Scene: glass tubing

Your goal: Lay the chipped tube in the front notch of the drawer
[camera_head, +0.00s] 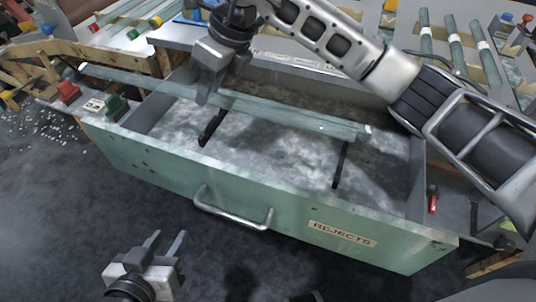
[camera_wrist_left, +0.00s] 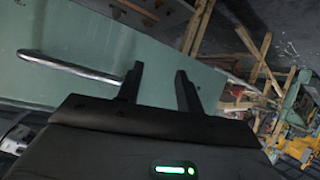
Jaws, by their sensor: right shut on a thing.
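A long pale green glass tube (camera_head: 140,80) slants across the open drawer (camera_head: 150,160), its left end beyond the drawer's left side. My right gripper (camera_head: 206,95) is shut on it from above. To the right of the fingers a glass length (camera_head: 300,118) looks doubled; I cannot tell whether a second tube lies there. A chip is too small to make out. Two dark supports (camera_head: 212,128) (camera_head: 340,166) stand inside the drawer; their notches are not clear. My left gripper (camera_head: 165,242) is open and empty in front of the drawer; its fingers show in the left wrist view (camera_wrist_left: 158,90).
The drawer front has a metal handle (camera_head: 233,212) and a REJECTS label (camera_head: 342,234). Red (camera_head: 68,92) and green (camera_head: 115,105) blocks stand left of the drawer. Tubes (camera_head: 458,45) lie on a rack at the back right. Broken glass (camera_head: 40,135) litters the left floor.

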